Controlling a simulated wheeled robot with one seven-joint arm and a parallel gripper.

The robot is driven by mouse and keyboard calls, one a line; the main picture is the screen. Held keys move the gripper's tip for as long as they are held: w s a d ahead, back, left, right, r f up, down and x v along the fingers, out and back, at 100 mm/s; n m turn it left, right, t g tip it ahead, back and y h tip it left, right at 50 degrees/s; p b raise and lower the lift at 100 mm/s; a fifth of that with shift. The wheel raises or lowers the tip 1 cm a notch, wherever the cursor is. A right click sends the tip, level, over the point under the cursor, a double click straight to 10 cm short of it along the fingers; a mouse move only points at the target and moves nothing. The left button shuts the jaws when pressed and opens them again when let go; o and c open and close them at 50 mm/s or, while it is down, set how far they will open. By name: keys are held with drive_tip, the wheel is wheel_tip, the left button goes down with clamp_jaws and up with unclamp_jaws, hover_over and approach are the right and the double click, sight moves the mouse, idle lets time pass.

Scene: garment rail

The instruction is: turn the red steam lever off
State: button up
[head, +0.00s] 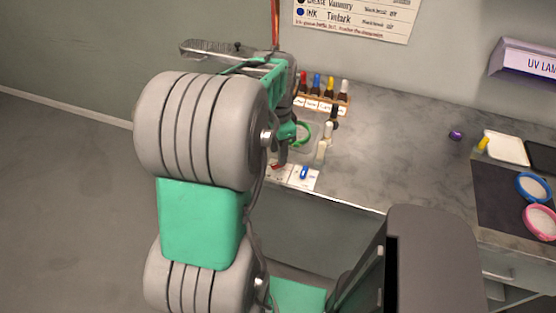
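A small red part (278,167), which looks like the red lever, shows on a white plate at the bench's front edge, left of a blue lever (304,173) on a similar plate. The red part is small and partly hidden by my arm, so its setting cannot be read. My gripper (283,155) points down just above and behind the red part. Its fingers are dark and mostly hidden by my arm, so I cannot tell whether they are open or touching the lever.
Bottles with red, blue, yellow and white caps (324,88) stand in a rack behind. The bench middle (400,140) is clear.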

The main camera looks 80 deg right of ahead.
sight(278, 166)
wheel_tip(278, 166, down, 4)
drive_tip(key=shift+f, duration=0.1)
clamp_jaws()
idle(0.5)
